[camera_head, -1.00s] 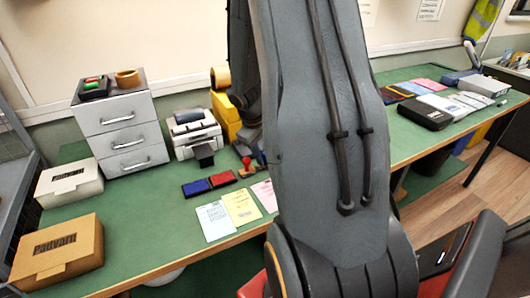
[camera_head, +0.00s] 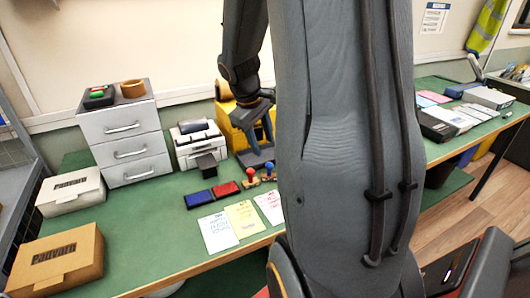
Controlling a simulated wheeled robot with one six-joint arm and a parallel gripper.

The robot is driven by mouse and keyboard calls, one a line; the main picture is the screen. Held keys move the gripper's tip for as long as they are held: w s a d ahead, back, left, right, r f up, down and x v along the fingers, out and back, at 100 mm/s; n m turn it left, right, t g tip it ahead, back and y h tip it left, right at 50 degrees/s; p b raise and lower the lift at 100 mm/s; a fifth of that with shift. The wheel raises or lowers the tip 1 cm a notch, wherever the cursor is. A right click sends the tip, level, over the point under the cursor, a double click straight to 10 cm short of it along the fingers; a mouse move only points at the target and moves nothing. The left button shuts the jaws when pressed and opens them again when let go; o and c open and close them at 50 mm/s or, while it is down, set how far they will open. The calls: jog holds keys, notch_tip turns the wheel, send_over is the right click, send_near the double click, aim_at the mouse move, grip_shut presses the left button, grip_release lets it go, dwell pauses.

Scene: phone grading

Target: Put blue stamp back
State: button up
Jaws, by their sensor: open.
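The blue stamp (camera_head: 270,171) stands upright on the green table, with a blue knob on top and a wooden base. The red stamp (camera_head: 250,175) stands upright just left of it. The blue ink pad (camera_head: 199,198) and red ink pad (camera_head: 226,188) lie side by side to the left of the stamps. My gripper (camera_head: 257,158) is open and empty, just above and behind the two stamps. It looks apart from the blue stamp, but the exact gap is hard to tell. My arm hides the table to the right.
A printer (camera_head: 198,146) and yellow bin (camera_head: 234,120) stand behind. A drawer unit (camera_head: 127,140) and two boxes are left. Table between boxes and pads is clear.

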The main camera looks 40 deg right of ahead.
jog(key=s+a+f+m+y, duration=0.1)
jog(key=s+a, duration=0.3)
jog(key=a, duration=0.8)
jog(key=s+a+f+y, duration=0.2)
jog(key=s+a, duration=0.2)
jog(key=a, duration=0.9)
jog(key=shift+s+f+m+t+y, duration=0.3)
jog(key=shift+s+f+m+t, duration=0.05)
jog(key=shift+m+t, duration=0.05)
